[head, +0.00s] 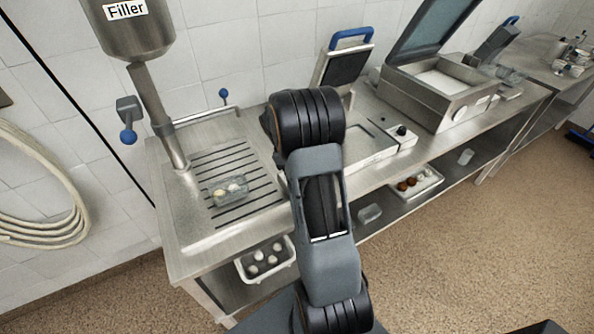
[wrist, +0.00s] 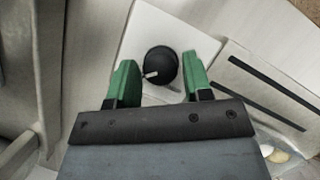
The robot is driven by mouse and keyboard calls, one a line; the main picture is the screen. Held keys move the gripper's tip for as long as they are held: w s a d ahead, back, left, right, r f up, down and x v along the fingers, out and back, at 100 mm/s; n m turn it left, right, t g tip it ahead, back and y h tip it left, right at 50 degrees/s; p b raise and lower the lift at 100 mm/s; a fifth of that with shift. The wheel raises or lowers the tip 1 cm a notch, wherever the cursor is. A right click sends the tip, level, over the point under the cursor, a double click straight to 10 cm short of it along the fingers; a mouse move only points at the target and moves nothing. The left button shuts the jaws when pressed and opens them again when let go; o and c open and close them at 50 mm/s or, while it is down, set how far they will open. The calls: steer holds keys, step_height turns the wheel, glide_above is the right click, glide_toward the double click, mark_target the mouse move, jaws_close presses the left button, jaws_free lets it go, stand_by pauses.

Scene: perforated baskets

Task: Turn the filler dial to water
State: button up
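The filler (head: 133,27) is a steel hopper labelled "Filler" at the top left of the head view, with a slanting pipe down to the counter. In the wrist view a round black dial (wrist: 161,62) sits on a white plate (wrist: 150,32); its white pointer is toward the picture's lower left. My gripper (wrist: 157,62) is open, with one green finger left and one right of the dial. I see a gap on both sides; whether the tips are level with the dial is unclear. No dial markings are readable. My arm hides the gripper and this dial in the head view.
A slotted drain grate (head: 232,158) holds a clear tray (head: 229,189) with pale pieces. Another black knob (head: 401,131) sits on a white box to the right. A steel machine with an open lid (head: 433,27) stands behind it. White trays are on the lower shelf.

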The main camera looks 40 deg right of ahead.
steer(key=shift+o, duration=1.2)
steer(key=v, duration=1.3)
steer(key=shift+r+b, duration=0.4)
steer(key=shift+w+a, duration=0.1)
steer(key=s+a+m+t+y, duration=0.2)
steer(key=s+a+m+t, duration=0.3)
steer(key=s+a, duration=1.2)
steer(key=a+r+t, duration=0.1)
steer(key=t, duration=0.2)
steer(key=shift+s, duration=0.2)
